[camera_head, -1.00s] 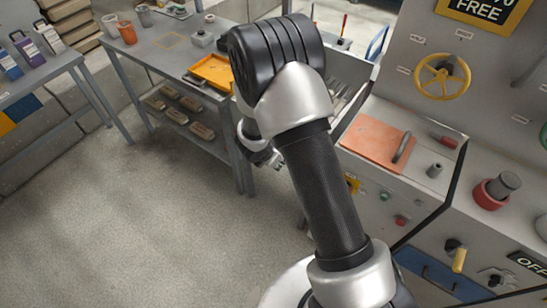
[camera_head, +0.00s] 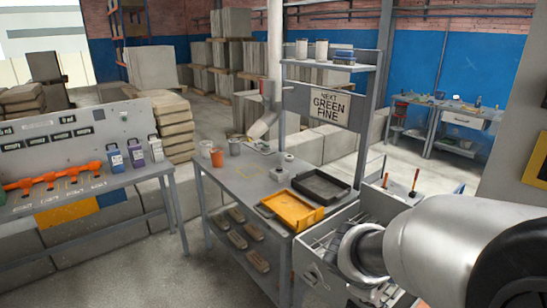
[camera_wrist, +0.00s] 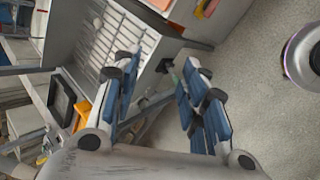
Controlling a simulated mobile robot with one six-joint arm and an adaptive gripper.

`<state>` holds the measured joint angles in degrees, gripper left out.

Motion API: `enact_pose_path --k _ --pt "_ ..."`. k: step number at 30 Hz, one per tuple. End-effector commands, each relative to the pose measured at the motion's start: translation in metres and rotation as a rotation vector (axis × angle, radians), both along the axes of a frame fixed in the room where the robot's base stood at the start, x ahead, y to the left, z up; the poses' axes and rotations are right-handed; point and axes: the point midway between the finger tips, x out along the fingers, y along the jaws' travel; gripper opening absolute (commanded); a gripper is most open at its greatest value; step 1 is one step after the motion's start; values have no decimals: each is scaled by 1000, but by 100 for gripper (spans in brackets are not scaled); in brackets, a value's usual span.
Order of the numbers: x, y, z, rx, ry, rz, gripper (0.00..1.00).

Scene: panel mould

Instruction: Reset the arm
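My gripper (camera_wrist: 160,70) shows in the wrist view with its two blue-padded fingers spread apart. Nothing is held between them. Beyond the fingers are the ribbed rack and the grey floor. In the head view my arm comes in from the lower right, and its silver and black links cover that corner. The fingers cannot be made out in the head view.
A grey workbench (camera_head: 237,180) carries an orange tray (camera_head: 291,209), a black tray (camera_head: 321,186) and cups. A slotted rack (camera_head: 321,238) stands close by my arm; it also shows in the wrist view (camera_wrist: 120,45). Bare floor (camera_head: 140,268) lies at lower left.

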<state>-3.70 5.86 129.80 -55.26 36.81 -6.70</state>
Motion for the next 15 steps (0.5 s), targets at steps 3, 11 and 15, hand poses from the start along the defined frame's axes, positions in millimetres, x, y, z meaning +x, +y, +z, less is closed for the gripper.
enact_pose_path --k 3,11,15 --pt "-48 2 29 132 -96 -207 40" --pt "-146 42 51 492 -226 -576 40" --pt "-181 70 53 669 -254 -692 40"
